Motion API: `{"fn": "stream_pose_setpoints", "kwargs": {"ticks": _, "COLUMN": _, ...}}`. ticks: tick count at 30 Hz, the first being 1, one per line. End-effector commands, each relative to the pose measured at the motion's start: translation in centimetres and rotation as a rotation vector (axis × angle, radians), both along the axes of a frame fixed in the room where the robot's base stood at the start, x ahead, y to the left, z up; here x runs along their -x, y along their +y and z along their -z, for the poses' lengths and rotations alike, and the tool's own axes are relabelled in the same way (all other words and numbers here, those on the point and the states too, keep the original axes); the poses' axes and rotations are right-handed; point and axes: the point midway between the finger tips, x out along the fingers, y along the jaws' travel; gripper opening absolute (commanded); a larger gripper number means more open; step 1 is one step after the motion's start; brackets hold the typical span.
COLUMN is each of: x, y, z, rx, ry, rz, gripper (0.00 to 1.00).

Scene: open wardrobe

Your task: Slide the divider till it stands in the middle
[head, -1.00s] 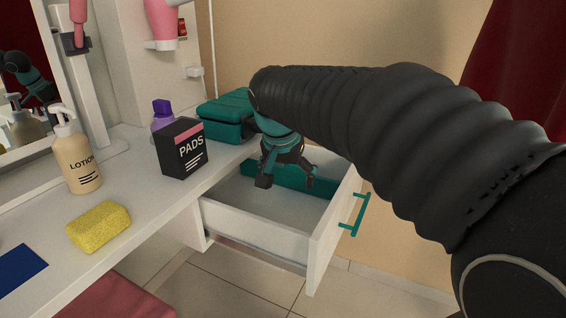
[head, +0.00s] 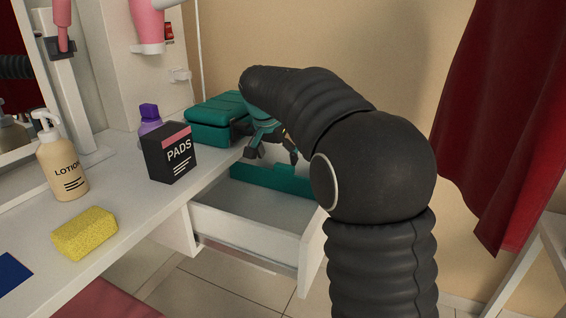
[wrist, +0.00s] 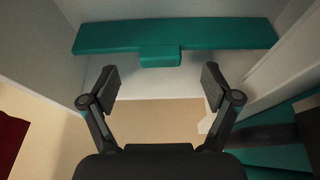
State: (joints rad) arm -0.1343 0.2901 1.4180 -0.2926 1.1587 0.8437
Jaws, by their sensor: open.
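The teal divider (head: 270,180) stands upright in the open white drawer (head: 255,235), nearer the far side wall, with bare drawer floor on its near side. In the wrist view the divider (wrist: 215,36) spans the drawer, with a small tab (wrist: 160,57) at its middle. My gripper (head: 272,156) is above the divider in the head view. In the wrist view my gripper (wrist: 160,78) is open and empty, its fingertips spread either side of the tab and apart from it. The drawer front is partly hidden by my arm.
A black PADS box (head: 170,155), a teal case (head: 215,118) and a purple-capped bottle (head: 150,122) stand on the white counter beside the drawer. A lotion bottle (head: 62,165) and a yellow sponge (head: 84,234) are farther left. A red curtain (head: 490,130) hangs right.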

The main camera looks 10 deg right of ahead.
Motion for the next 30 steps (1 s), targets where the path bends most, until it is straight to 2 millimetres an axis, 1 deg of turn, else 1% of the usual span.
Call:
{"fn": "stream_pose_setpoints", "kwargs": {"ticks": 1, "x": -0.8, "y": -0.7, "z": -0.1, "rx": 0.000, "ry": 0.000, "rz": 0.002, "gripper": 0.88}}
{"fn": "stream_pose_setpoints", "kwargs": {"ticks": 3, "x": -1.9, "y": -1.4, "z": 0.0, "rx": 0.001, "ry": 0.001, "rz": 0.003, "gripper": 0.88}}
{"fn": "stream_pose_setpoints", "kwargs": {"ticks": 4, "x": -2.1, "y": -1.6, "z": 0.3, "rx": 0.001, "ry": 0.002, "rz": 0.001, "gripper": 0.88}}
{"fn": "stream_pose_setpoints", "kwargs": {"ticks": 6, "x": -2.3, "y": -1.8, "z": 1.7, "rx": 0.001, "ry": 0.004, "rz": 0.000, "gripper": 0.88}}
{"fn": "stream_pose_setpoints", "kwargs": {"ticks": 13, "x": -3.1, "y": -2.4, "z": 4.0, "rx": 0.000, "ry": 0.001, "rz": 0.000, "gripper": 0.88}}
{"fn": "stream_pose_setpoints", "kwargs": {"ticks": 18, "x": -3.3, "y": -2.5, "z": 4.6, "rx": 0.000, "ry": 0.000, "rz": 0.000, "gripper": 0.88}}
{"fn": "stream_pose_setpoints", "kwargs": {"ticks": 25, "x": -3.3, "y": -2.4, "z": 4.6, "rx": 0.000, "ry": 0.000, "rz": -0.001, "gripper": 0.88}}
{"fn": "stream_pose_setpoints", "kwargs": {"ticks": 26, "x": -3.3, "y": -2.4, "z": 4.6, "rx": 0.000, "ry": 0.000, "rz": -0.001, "gripper": 0.82}}
{"fn": "stream_pose_setpoints", "kwargs": {"ticks": 27, "x": -3.3, "y": -2.4, "z": 4.6, "rx": 0.000, "ry": 0.000, "rz": -0.001, "gripper": 0.72}}
{"fn": "stream_pose_setpoints", "kwargs": {"ticks": 29, "x": -3.3, "y": -2.4, "z": 4.6, "rx": 0.000, "ry": 0.000, "rz": -0.001, "gripper": 0.57}}
{"fn": "stream_pose_setpoints", "kwargs": {"ticks": 30, "x": -3.3, "y": -2.4, "z": 4.6, "rx": 0.000, "ry": 0.000, "rz": -0.001, "gripper": 0.47}}
